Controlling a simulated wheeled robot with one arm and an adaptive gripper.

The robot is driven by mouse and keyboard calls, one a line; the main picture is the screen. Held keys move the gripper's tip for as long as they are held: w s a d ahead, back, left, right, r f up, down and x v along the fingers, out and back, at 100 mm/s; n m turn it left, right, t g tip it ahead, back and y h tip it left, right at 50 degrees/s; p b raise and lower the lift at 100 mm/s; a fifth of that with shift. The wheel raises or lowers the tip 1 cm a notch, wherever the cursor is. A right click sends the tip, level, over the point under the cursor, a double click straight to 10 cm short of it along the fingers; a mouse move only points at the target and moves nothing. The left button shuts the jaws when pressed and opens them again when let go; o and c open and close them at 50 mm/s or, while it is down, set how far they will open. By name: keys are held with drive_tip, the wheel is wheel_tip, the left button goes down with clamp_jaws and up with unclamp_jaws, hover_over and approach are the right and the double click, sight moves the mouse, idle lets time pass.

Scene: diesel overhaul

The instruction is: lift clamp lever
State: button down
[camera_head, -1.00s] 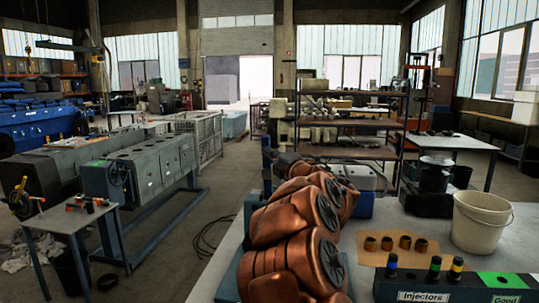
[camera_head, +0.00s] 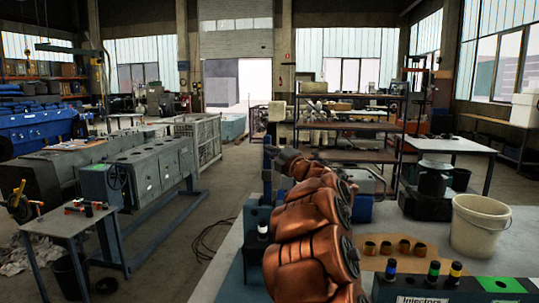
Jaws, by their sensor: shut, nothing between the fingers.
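My copper-coloured arm reaches away over the bench, and my gripper (camera_head: 274,151) shows small and dark at its far end, shut and empty. It is beside the top of a narrow blue upright (camera_head: 267,188) on the bench. I cannot make out the clamp lever; it may be at this upright, partly hidden by my wrist, and I cannot tell whether the gripper touches it. A dark blue-grey fixture block (camera_head: 256,216) stands left of my arm. A black injector with a white band (camera_head: 262,231) stands upright at it.
At the right are a white bucket (camera_head: 480,226), brass rings on a brown sheet (camera_head: 403,247) and an injector rack (camera_head: 425,290) holding several banded injectors. A shelf unit (camera_head: 365,127) stands behind the bench. Open floor lies to the left, before grey engine blocks (camera_head: 152,165).

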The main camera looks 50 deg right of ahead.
drive_tip(key=w+d, duration=0.2)
drive_tip(key=d, duration=0.1)
drive_tip(key=shift+w+d+r+p, duration=0.1)
drive_tip(key=shift+d+r+p, duration=0.05)
drive_tip(key=shift+r+p, duration=0.25)
idle(0.3)
drive_tip(key=s+a+b, duration=0.2)
drive_tip(key=a, duration=0.1)
drive_tip(key=shift+a+r, duration=0.15)
drive_tip(key=s+a+r+b, duration=0.1)
drive_tip(key=s+b, duration=0.1)
drive_tip(key=s, duration=0.8)
drive_tip(key=shift+a, duration=0.3)
drive_tip(key=shift+r, duration=0.1)
